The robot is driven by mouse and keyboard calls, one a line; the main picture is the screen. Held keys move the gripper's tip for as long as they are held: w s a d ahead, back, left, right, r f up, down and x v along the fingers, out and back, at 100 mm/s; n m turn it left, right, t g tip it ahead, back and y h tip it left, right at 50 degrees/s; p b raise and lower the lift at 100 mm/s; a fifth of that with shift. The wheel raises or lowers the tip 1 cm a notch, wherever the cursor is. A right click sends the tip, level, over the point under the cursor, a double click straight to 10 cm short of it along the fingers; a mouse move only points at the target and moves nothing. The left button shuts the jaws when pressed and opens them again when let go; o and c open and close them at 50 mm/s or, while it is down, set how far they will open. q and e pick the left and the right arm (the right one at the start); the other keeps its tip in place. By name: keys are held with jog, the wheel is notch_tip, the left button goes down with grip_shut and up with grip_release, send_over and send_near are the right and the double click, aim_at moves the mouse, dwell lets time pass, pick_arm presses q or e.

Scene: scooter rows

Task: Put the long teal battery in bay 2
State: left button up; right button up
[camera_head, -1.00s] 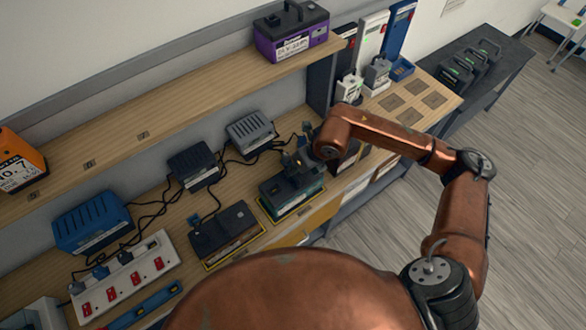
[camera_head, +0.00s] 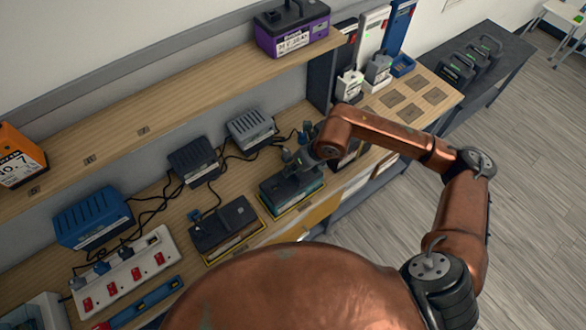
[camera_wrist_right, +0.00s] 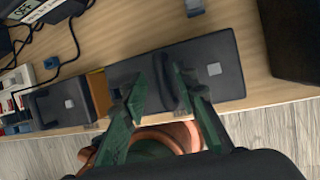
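A long dark-topped battery with a teal lower side (camera_head: 294,200) sits on the counter inside a yellow outline. It also shows in the right wrist view as a dark block (camera_wrist_right: 215,75) with a raised handle. My right gripper (camera_head: 296,162) is down over it. In the right wrist view its green fingers (camera_wrist_right: 168,80) stand on either side of the handle, apparently apart, with the contact hard to make out. My left gripper is out of view. No bay number can be read on the counter.
Another dark battery (camera_head: 225,228) sits to the left in a yellow outline. Chargers with cables (camera_head: 192,162) and a power strip (camera_head: 125,272) stand behind and left. A shelf (camera_head: 150,120) overhangs the counter, with a purple battery (camera_head: 292,30) on it. Square pads (camera_head: 412,112) lie bare at the right.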

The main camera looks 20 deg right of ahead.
jog(key=v, duration=1.1)
jog(key=shift+r, duration=0.25)
jog(key=shift+s+d, duration=0.1)
